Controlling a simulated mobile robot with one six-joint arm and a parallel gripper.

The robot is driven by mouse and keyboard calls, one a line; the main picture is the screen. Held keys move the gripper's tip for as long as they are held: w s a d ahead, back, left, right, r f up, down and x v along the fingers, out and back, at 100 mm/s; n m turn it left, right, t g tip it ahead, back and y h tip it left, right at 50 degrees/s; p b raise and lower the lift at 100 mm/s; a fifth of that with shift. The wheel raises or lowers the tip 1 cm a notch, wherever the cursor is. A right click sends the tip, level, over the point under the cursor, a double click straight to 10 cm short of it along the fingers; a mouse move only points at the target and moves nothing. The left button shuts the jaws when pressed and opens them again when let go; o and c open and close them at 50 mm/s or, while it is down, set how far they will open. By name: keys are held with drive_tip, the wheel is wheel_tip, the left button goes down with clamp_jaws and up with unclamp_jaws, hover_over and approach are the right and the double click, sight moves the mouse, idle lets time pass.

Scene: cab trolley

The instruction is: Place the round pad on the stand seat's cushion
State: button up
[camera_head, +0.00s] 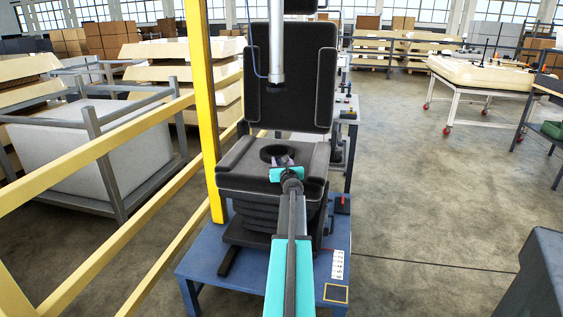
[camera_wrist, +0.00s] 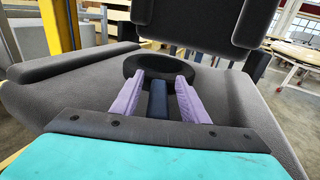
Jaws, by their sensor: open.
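The stand seat's cushion (camera_head: 238,167) is dark grey with raised side bolsters; it also fills much of the wrist view (camera_wrist: 70,97). The round pad (camera_head: 277,150) is a flat black disc lying on the cushion, near its middle. In the wrist view the pad (camera_wrist: 150,62) shows just beyond my fingertips. My gripper (camera_head: 284,162) is low over the cushion at the pad's near side. Its purple fingers (camera_wrist: 160,79) are apart, with a dark blue bar between them that I cannot identify. The fingers hide part of the pad's near edge; contact with it cannot be told.
The seat's backrest (camera_head: 290,98) stands behind, with a grey vertical cylinder (camera_head: 277,68) hanging before it. A yellow post (camera_head: 203,110) and rails are close on the left. The seat stands on a blue table (camera_head: 205,262). Open floor (camera_head: 430,190) lies to the right.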

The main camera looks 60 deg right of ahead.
drive_tip(key=shift+a+f, duration=0.1)
drive_tip(key=shift+f, duration=0.45)
drive_tip(key=shift+s+r+p, duration=0.1)
drive_tip(key=shift+r+p, duration=0.35)
drive_tip(key=shift+p, duration=0.15)
drive_tip(key=shift+r+v, duration=0.1)
drive_tip(key=shift+v, duration=1.05)
drive_tip(key=shift+r+v, duration=0.15)
drive_tip(key=shift+v, duration=1)
drive_tip(key=v, duration=0.7)
drive_tip(key=shift+r, duration=0.1)
